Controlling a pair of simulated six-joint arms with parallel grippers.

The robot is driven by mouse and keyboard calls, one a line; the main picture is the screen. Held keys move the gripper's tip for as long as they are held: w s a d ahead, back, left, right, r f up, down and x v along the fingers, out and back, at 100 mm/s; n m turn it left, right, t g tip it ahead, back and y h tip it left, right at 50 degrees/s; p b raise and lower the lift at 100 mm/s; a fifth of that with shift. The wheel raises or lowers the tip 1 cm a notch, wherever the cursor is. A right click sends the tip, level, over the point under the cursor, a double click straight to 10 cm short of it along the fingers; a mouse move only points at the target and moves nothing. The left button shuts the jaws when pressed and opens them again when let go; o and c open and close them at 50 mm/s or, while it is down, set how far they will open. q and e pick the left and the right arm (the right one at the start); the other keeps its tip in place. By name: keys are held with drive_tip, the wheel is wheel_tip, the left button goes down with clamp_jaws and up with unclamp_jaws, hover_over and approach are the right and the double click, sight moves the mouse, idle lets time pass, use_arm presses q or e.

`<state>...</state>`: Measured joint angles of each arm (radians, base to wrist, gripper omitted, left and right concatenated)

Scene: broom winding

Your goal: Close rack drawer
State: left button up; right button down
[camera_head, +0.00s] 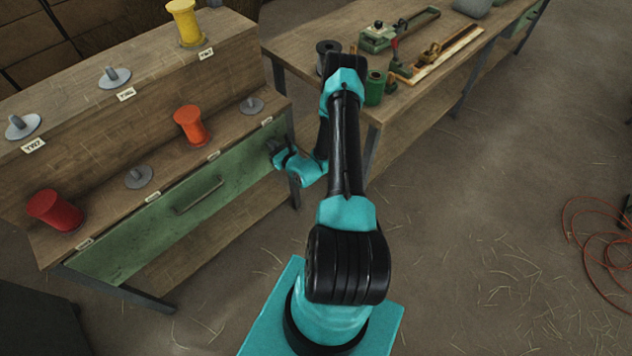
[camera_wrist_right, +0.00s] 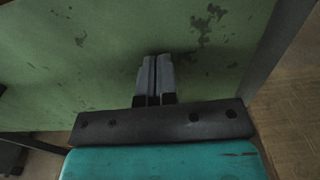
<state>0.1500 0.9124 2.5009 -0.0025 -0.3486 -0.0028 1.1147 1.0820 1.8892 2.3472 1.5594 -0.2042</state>
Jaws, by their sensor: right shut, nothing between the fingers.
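The rack drawer has a worn green front (camera_head: 150,222) with a metal handle (camera_head: 198,195), below the lower wooden shelf of the rack at left. In the head view the front lies close under the shelf edge, with no clear gap showing. My right gripper (camera_head: 273,150) is at the right end of the green front. In the right wrist view its two fingers (camera_wrist_right: 155,62) are shut together and empty, pointing at the green front (camera_wrist_right: 105,60). The tips are at or very near the panel; contact cannot be told. My left gripper is not in view.
The rack (camera_head: 75,160) carries yellow (camera_head: 186,22), orange (camera_head: 191,125) and red (camera_head: 55,209) spools and several grey spindles. A workbench (camera_head: 300,28) with tools and a green spool (camera_head: 375,88) stands behind my arm. A red cable (camera_head: 590,235) lies on the floor at right.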

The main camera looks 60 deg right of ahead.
drive_tip(key=shift+w+d+r, duration=0.1)
drive_tip(key=shift+w+d, duration=0.1)
drive_tip(key=v, duration=1.4)
drive_tip(key=shift+s+a, duration=0.25)
